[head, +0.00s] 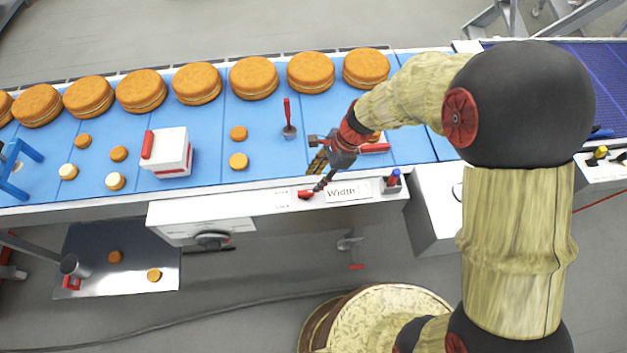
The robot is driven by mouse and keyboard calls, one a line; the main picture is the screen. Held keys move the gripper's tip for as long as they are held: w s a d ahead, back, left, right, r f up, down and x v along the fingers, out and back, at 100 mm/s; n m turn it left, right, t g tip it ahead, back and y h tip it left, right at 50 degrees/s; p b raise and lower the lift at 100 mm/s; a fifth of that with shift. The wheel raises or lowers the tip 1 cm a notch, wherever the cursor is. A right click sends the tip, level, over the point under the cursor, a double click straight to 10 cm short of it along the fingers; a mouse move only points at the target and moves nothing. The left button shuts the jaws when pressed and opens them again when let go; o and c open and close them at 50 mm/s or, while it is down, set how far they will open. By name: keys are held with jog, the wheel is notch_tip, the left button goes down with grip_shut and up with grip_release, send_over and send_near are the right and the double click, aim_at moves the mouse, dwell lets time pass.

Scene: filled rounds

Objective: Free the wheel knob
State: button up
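My gripper (314,179) is over the front edge of the conveyor. Its two fingers look spread apart, with nothing visible between them. A small red knob or lever (305,194) sits on the white front rail, just below the fingertips and left of the "Width" label (342,192). I cannot tell if a finger touches it. A dark round knob (212,240), which may be the wheel knob, is on the front of the white box under the rail, left of and below my gripper. Its details are too small to make out.
Large filled rounds (254,78) line the back of the blue belt (265,115). Small rounds (238,161), a red-handled tool (288,118) and a white-and-red box (173,160) are on it. A blue-and-red control (393,178) is right of the label. A metal tray (130,240) is lower left.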

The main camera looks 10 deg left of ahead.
aim_at(306, 192)
jog(key=shift+b+x, duration=0.75)
jog(key=shift+x, duration=3.15)
jog(key=shift+c, duration=0.8)
grip_shut()
